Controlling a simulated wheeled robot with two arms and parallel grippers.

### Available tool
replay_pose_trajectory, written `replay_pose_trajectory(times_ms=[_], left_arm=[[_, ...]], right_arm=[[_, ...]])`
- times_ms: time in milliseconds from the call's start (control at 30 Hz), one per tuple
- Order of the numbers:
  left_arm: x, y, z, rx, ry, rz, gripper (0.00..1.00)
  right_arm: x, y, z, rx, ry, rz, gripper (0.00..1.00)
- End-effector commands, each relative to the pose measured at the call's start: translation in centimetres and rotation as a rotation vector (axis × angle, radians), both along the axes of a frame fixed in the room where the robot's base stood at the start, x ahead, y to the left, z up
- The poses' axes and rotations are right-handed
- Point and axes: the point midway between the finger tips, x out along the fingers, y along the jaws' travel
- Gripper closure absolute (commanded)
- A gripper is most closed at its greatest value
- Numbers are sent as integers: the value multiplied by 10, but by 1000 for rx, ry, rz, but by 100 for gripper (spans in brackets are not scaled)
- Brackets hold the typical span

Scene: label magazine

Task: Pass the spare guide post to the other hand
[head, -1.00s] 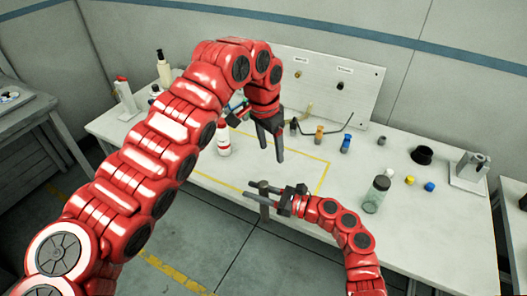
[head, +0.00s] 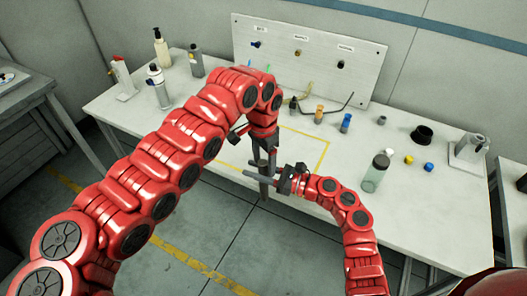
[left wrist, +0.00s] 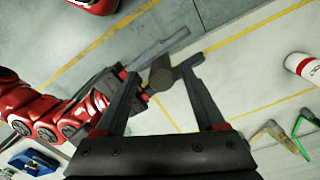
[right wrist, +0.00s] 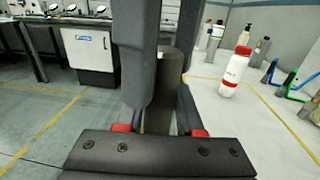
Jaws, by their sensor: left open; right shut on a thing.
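The guide post is a grey-brown cylinder (left wrist: 162,72), also visible in the right wrist view (right wrist: 164,95). My right gripper (head: 268,174) is shut on it and holds it off the front edge of the table. My left gripper (head: 264,176) is open and points down at the same spot. In the left wrist view the post's end lies between the spread left fingers (left wrist: 160,85). I cannot tell whether either left finger touches it. In the head view the crossing fingers mostly hide the post.
The table (head: 415,210) has a yellow-taped rectangle by the grippers. A clear bottle (head: 376,173) stands near my right arm. A white bottle with a red cap (right wrist: 235,72) stands on the table. A panel with pegs (head: 305,60) stands at the back, with small coloured parts before it.

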Motion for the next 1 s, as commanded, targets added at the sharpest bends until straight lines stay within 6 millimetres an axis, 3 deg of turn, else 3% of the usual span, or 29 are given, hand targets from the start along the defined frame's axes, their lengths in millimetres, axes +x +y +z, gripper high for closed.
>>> replay_pose_trajectory(times_ms=[333,733,933,967,1000], left_arm=[[-1,0,-5,2,1,0,29],[-1,0,-4,1,2,-1,100],[-2,-1,-5,0,4,-2,100],[-2,-1,-4,0,4,-3,100],[-2,-1,-4,0,4,-3,100]], right_arm=[[0,0,1,0,-1,0,100],[0,0,1,1,0,0,100],[0,0,0,1,0,-1,100],[0,0,0,0,0,-1,63],[0,0,0,0,0,-1,55]])
